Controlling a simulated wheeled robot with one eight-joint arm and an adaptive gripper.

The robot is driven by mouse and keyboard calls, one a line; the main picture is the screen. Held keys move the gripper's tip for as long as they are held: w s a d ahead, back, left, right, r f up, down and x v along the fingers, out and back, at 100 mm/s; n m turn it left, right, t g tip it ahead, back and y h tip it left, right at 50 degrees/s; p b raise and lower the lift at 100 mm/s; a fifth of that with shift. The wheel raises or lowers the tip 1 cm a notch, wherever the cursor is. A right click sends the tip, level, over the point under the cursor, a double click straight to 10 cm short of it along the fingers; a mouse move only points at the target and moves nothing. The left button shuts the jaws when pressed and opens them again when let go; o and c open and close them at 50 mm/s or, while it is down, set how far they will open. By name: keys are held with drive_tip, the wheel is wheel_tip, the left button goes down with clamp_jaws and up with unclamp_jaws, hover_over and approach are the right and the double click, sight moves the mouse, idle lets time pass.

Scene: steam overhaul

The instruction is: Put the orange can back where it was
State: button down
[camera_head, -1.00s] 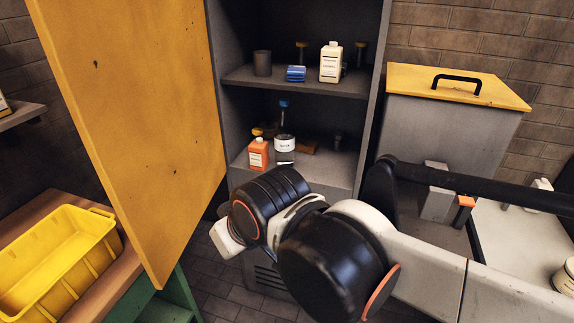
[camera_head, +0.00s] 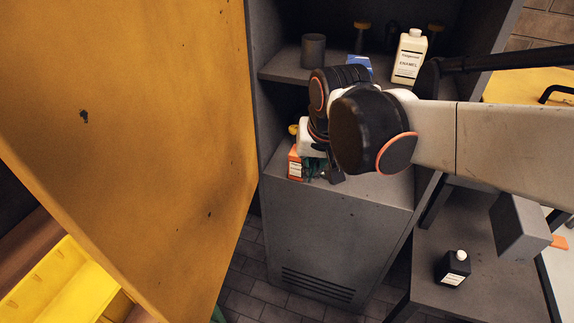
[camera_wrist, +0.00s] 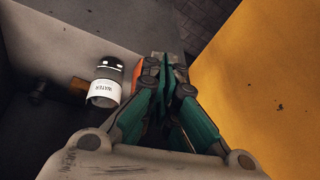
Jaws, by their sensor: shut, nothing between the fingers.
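The orange can (camera_head: 294,166), with a white label, stands at the front left of the cabinet's lower shelf (camera_head: 386,188). My gripper (camera_head: 316,170) is at that shelf, just right of the can in the head view. In the wrist view its green fingers (camera_wrist: 167,78) are close together with nothing seen between them. A strip of the orange can (camera_wrist: 138,74) shows right beside the fingers there; the rest is hidden behind them. I cannot tell whether they touch. A clear bottle labelled WATER (camera_wrist: 104,88) is near the fingers; my arm hides it in the head view.
The open yellow door (camera_head: 130,120) flanks the cabinet on the left. The upper shelf (camera_head: 283,72) holds a grey cup (camera_head: 313,50), a blue item (camera_head: 359,66) and a white ENAMEL bottle (camera_head: 409,57). A black bottle (camera_head: 453,268) stands on the low surface at right.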

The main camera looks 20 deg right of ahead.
sight(293, 180)
drive_tip(key=w+a+f+m+g+p, duration=0.2)
drive_tip(key=w+f+m+g+p, duration=0.2)
drive_tip(key=w+f, duration=0.6)
drive_tip(key=shift+w+d+f+b, duration=0.5)
drive_tip(key=shift+w+f+b, duration=0.2)
drive_tip(key=shift+f, duration=0.7)
drive_tip(key=shift+w+d+f+b, duration=0.45)
drive_tip(key=shift+w+f+b, duration=0.3)
drive_tip(key=shift+f, duration=0.65)
drive_tip(key=shift+w+d+f+b, duration=0.5)
drive_tip(key=shift+w+f+b, duration=0.2)
drive_tip(key=shift+f, duration=0.7)
drive_tip(key=w+d, duration=0.4)
drive_tip(key=w, duration=0.1)
drive_tip(key=shift+w+d, duration=0.25)
drive_tip(key=shift+w, duration=0.05)
